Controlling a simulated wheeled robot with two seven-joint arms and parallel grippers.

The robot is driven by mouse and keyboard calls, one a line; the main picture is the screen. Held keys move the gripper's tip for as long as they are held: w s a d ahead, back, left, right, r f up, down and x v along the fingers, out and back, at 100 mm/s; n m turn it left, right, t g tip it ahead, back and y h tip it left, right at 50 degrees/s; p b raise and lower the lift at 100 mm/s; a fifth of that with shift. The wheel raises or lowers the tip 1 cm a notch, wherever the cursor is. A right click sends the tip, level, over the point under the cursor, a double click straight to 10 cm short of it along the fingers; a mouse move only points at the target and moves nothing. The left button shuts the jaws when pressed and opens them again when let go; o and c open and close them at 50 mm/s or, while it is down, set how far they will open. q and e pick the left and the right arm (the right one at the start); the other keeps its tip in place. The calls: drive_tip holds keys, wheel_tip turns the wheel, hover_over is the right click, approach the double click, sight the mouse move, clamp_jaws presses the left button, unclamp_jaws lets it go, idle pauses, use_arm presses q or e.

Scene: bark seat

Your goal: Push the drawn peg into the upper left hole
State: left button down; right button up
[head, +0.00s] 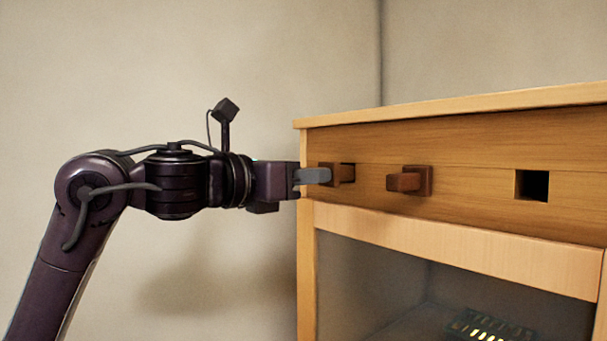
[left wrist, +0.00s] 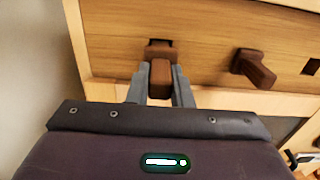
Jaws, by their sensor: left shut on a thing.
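My left gripper (head: 312,177) comes in from the left and is shut on a brown wooden peg (head: 336,172) at the upper left hole (head: 349,171) in the cabinet's front board. In the left wrist view the peg (left wrist: 160,78) sits between the two grey fingers (left wrist: 160,85). Dark gaps of the hole (left wrist: 160,46) show around the peg's far part. How deep the peg goes in cannot be told. My right gripper is not in view.
A second brown peg (head: 410,180) sticks out of the middle of the board. An empty square hole (head: 531,185) is farther right. The cabinet top (head: 450,107) overhangs above. Below is a dark opening with a slotted object (head: 487,326) inside. The wall on the left is bare.

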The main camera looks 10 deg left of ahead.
sight(333, 174)
use_arm(q)
drive_tip(key=shift+p+x, duration=0.7)
drive_tip(key=shift+x, duration=1.1)
drive_tip(key=c, duration=1.2)
unclamp_jaws()
